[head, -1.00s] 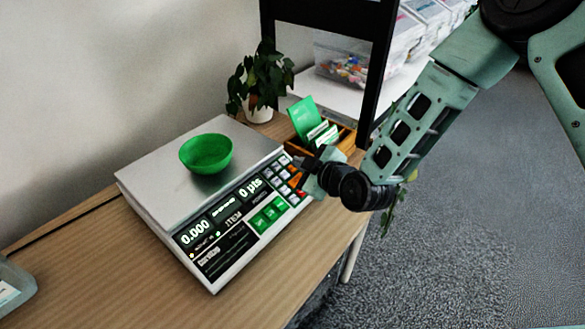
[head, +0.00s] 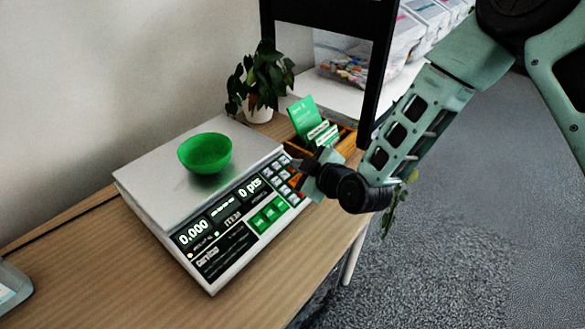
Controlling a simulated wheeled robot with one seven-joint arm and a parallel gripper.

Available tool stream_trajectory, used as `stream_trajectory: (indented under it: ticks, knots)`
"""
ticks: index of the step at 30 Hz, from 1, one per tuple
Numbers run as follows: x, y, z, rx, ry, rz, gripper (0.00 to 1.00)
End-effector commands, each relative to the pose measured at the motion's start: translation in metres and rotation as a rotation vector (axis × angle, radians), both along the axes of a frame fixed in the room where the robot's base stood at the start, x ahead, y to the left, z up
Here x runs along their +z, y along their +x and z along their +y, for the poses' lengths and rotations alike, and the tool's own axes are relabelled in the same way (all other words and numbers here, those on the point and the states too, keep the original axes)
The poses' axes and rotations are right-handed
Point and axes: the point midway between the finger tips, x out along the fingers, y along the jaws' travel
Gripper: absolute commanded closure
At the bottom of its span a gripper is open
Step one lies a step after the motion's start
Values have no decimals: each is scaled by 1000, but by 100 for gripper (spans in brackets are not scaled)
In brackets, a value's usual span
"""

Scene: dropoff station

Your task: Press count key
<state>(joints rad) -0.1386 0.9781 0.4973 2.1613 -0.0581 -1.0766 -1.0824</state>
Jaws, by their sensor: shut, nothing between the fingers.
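A counting scale (head: 150,185) stands on the wooden table, with a green bowl (head: 205,153) on its metal plate. Its front panel shows a display (head: 222,212) reading 0.000 and 0 pts. The key labels are too small to read. My gripper (head: 297,170) is shut and empty at the right end of the panel, at the upper keys. It hides part of the keypad there. I cannot tell whether its tips touch a key.
A wooden box (head: 346,138) with green and white cards stands just behind my gripper. A potted plant (head: 262,80) is at the back, near a black post (head: 378,85). A clear tray (head: 14,290) sits at the left table edge. The table front (head: 285,275) is clear.

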Motion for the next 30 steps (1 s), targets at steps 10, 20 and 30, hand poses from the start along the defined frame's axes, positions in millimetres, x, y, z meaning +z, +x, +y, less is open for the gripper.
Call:
stream_trajectory:
  ticks: [10,20,30]
  knots:
    - [-3,1,1,-1,-1,0,100]
    - [2,0,-1,-1,-1,0,100]
    - [12,-3,-5,-1,-1,0,100]
